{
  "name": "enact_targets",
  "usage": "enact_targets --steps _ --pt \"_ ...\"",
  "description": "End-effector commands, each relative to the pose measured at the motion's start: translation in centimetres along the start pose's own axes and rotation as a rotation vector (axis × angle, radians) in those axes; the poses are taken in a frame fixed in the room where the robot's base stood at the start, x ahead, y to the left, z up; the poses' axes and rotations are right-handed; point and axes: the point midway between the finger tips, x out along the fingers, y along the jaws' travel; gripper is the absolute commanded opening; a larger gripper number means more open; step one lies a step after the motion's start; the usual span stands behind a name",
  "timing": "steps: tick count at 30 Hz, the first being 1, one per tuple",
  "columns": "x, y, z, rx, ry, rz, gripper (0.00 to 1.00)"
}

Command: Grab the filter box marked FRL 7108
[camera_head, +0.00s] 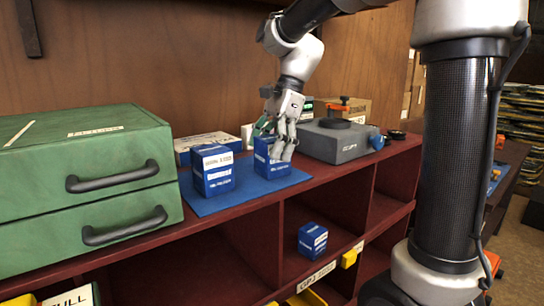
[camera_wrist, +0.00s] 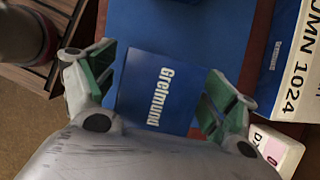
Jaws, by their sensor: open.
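Two blue filter boxes with white label bands stand on a blue mat (camera_head: 239,189) on the shelf top. My gripper (camera_head: 278,140) is at the right-hand filter box (camera_head: 268,166), pointing down, with its fingers covering part of it. In the wrist view, my open gripper (camera_wrist: 165,78) has one green-padded finger on either side of a blue box top (camera_wrist: 158,92) lettered "Grelmung". Contact cannot be told. The left-hand filter box (camera_head: 213,170) stands apart from it. A third blue box (camera_head: 312,239) sits in a compartment below. FRL 7108 cannot be read on any box.
A green drawer case (camera_head: 90,140) stands at the left. A blue and white box (camera_head: 207,143) lies behind the mat; the wrist view shows a box marked "JMN 1024" (camera_wrist: 298,60). A grey block (camera_head: 338,142) stands close to the right of my gripper.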

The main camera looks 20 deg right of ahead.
Motion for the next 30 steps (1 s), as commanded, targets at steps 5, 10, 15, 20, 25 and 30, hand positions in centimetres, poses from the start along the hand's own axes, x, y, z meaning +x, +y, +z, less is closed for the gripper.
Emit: enact_targets --steps 5,10,15,20,25,30 --pt "1.48 0.01 0.00 -0.001 0.000 0.001 0.86" --pt "1.50 -0.01 -0.01 -0.001 0.000 0.000 0.86" --pt "1.48 -0.01 -0.01 -0.001 0.000 0.000 0.58" --pt "1.47 -0.01 -0.01 -0.001 0.000 -0.001 0.32" --pt "1.44 -0.02 0.00 -0.001 0.000 -0.001 0.32" --pt "0.88 -0.06 0.23 -0.001 0.000 -0.003 0.31"
